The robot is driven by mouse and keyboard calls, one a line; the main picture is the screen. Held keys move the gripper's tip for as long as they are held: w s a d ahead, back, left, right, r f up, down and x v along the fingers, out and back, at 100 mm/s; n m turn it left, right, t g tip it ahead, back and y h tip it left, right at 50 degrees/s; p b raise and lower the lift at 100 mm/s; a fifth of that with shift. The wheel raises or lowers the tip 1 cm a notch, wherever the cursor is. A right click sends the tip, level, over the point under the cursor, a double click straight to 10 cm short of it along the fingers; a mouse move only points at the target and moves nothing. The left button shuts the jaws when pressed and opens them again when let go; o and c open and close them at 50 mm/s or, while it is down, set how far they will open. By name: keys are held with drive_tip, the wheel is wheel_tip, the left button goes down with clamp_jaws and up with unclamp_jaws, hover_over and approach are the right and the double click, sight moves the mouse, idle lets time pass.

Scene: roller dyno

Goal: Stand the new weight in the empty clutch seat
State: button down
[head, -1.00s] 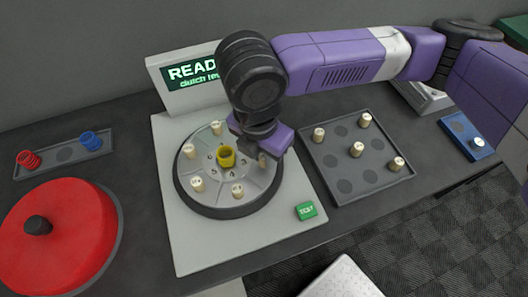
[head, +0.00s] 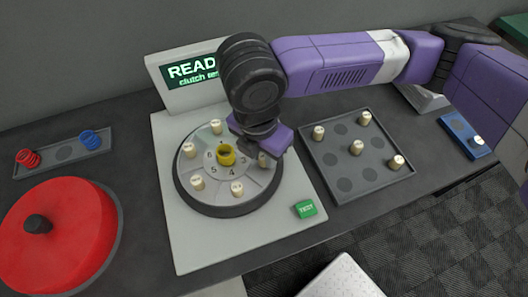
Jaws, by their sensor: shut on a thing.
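The round grey clutch (head: 214,192) lies on the white dyno plate, with a yellow hub (head: 226,155) at its middle. Several cream weights stand in its seats, among them one at the back (head: 216,127), one at the left (head: 189,150) and one at the front (head: 237,188). My gripper (head: 263,153) is low over the clutch's right side. It is shut on a cream weight (head: 263,160), mostly hidden by the gripper. I cannot tell whether this weight touches its seat.
A dark tray (head: 374,183) with several cream weights stands at the right. A green button (head: 305,209) is on the plate's front right. A red disc cover (head: 72,230) and a strip with red and blue springs (head: 64,153) are at the left. A blue tray (head: 462,128) is far right.

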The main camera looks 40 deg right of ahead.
drive_tip(key=shift+f, duration=0.45)
idle(0.5)
drive_tip(key=c, duration=1.2)
unclamp_jaws()
drive_tip(key=shift+s+f, duration=0.1)
drive_tip(key=shift+c, duration=0.8)
drive_tip(key=shift+o, duration=0.4)
drive_tip(key=shift+o, duration=0.6)
drive_tip(key=shift+r+p, duration=0.5)
drive_tip(key=shift+r, duration=0.25)
drive_tip(key=shift+r+p, duration=2.45)
drive_tip(key=shift+r, duration=0.5)
